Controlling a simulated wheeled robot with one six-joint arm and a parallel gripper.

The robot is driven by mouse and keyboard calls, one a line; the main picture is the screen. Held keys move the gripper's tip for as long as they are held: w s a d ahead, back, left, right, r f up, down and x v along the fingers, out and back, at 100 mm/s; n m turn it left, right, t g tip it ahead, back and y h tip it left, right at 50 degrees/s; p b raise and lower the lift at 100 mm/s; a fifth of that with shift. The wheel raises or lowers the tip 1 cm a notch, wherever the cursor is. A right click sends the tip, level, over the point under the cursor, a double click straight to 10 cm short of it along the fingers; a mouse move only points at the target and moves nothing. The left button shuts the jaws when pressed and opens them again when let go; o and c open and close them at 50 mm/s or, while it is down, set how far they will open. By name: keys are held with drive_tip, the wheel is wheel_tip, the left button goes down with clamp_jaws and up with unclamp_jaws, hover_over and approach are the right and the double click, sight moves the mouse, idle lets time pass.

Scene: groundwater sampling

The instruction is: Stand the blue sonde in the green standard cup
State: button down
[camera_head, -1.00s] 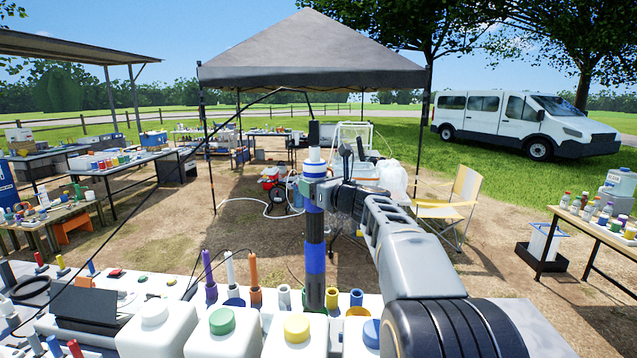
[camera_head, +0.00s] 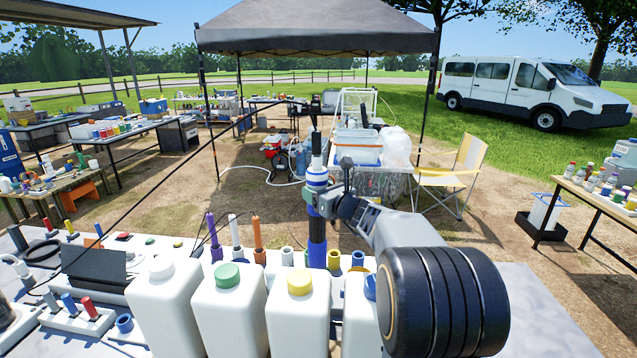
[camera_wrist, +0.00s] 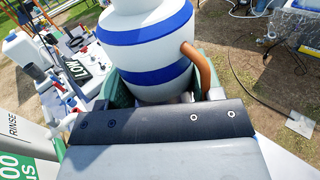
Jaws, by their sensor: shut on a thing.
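The blue sonde (camera_head: 317,232) is a tall upright tube with a white and blue banded upper part. It also shows close up in the wrist view (camera_wrist: 150,45), with a brown loop at its side. My gripper (camera_head: 318,198) is shut on its banded part; its dark front edge shows below the sonde in the wrist view.
Large white jugs with a green cap (camera_head: 228,275) and a yellow cap (camera_head: 299,281) stand in front. Purple (camera_head: 214,238), white and orange (camera_head: 257,238) probes stand to the left.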

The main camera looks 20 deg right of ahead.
drive_tip(key=shift+f, duration=0.45)
drive_tip(key=shift+c, duration=1.4)
unclamp_jaws()
drive_tip(key=shift+s+f, duration=0.1)
drive_tip(key=shift+f, duration=0.05)
drive_tip(key=shift+r, duration=0.2)
drive_tip(key=b+v, duration=0.2)
drive_tip(key=v, duration=1)
